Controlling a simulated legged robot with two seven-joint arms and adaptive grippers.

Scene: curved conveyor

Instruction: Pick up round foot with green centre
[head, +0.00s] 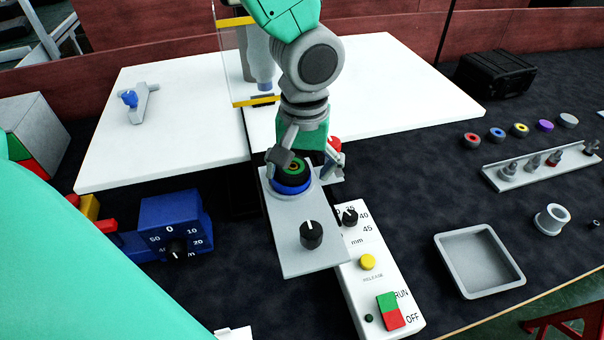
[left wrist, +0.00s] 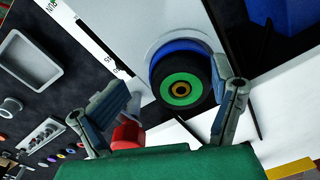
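The round foot with green centre (head: 293,168) is a black disc with a green ring. It sits in a blue ring (head: 292,187) on a grey plate (head: 281,222). In the left wrist view the foot (left wrist: 181,89) faces the camera, with a small tan-rimmed hole in its middle. My left gripper (head: 303,168) is pointed down over the foot, its fingers apart on either side. In the left wrist view the left gripper (left wrist: 177,74) is open; one finger is close to the foot's right edge, and I cannot tell whether it touches. My right gripper is not in view.
A black knob (head: 311,234) stands on the grey plate near the foot. A control panel (head: 385,290) lies at the right. A red part (head: 334,144) is close to one finger. A blue dial box (head: 172,222) stands left; a grey tray (head: 478,262) lies right.

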